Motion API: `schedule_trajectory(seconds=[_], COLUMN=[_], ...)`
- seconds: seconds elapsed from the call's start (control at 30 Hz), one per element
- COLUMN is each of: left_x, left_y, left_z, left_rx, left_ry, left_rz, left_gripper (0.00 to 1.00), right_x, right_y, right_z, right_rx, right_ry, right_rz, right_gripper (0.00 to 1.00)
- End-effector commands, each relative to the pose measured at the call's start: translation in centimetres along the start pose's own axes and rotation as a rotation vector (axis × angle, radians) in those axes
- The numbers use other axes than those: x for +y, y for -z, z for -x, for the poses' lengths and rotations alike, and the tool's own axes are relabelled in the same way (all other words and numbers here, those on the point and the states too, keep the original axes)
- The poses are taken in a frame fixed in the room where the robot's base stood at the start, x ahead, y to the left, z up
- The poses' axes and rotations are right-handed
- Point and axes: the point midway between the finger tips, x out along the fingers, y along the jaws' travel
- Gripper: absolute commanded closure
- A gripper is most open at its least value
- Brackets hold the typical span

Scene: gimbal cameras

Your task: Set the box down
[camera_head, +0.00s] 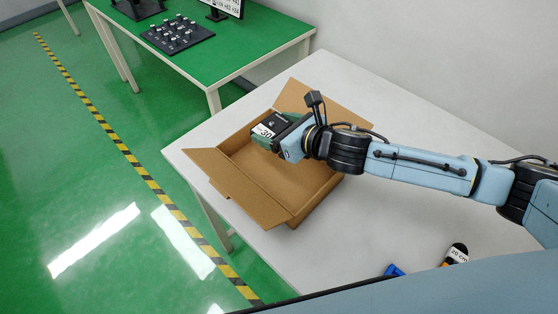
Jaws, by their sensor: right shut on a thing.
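A small dark green and black box (266,130) with a white label reading "-30" is in the jaws of my right gripper (283,137). The gripper is shut on it and holds it over the back part of an open brown cardboard carton (262,187). The carton stands on the white table (385,215) with its flaps spread outward. The carton floor in front of the held box is bare. I cannot tell whether the box touches the carton. The gripper hides part of the box. My left gripper is not in view.
A blue item (394,270) and a dark labelled item (456,254) lie near the table's front edge. A green-topped table (215,62) behind carries a black rack (177,36) of small parts and a screen. The white tabletop right of the carton is clear.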

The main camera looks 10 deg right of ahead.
Motion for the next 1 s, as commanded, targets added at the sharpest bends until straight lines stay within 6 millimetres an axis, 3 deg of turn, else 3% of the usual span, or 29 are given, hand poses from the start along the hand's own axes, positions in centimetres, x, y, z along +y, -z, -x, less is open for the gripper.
schedule_trajectory(seconds=[0.03,0.13,0.37,0.6,1.0], left_x=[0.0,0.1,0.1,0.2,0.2], left_y=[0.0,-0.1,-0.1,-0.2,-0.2], left_z=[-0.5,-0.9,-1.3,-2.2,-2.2], left_rx=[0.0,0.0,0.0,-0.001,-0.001], left_ry=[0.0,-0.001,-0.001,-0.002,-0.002], left_rz=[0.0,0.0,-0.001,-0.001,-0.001], left_gripper=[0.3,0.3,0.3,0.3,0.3], right_x=[0.1,0.2,0.1,0.1,0.1], right_y=[1.4,3.0,4.6,7.5,7.9], right_z=[-0.5,-1.2,-1.9,-3.1,-3.3], right_rx=[0.004,0.002,-0.001,0.0,-0.001], right_ry=[-0.001,-0.001,0.0,0.001,0.001], right_rz=[-0.004,-0.005,-0.001,-0.002,0.0], right_gripper=[0.49,0.49,0.49,0.49,0.49])
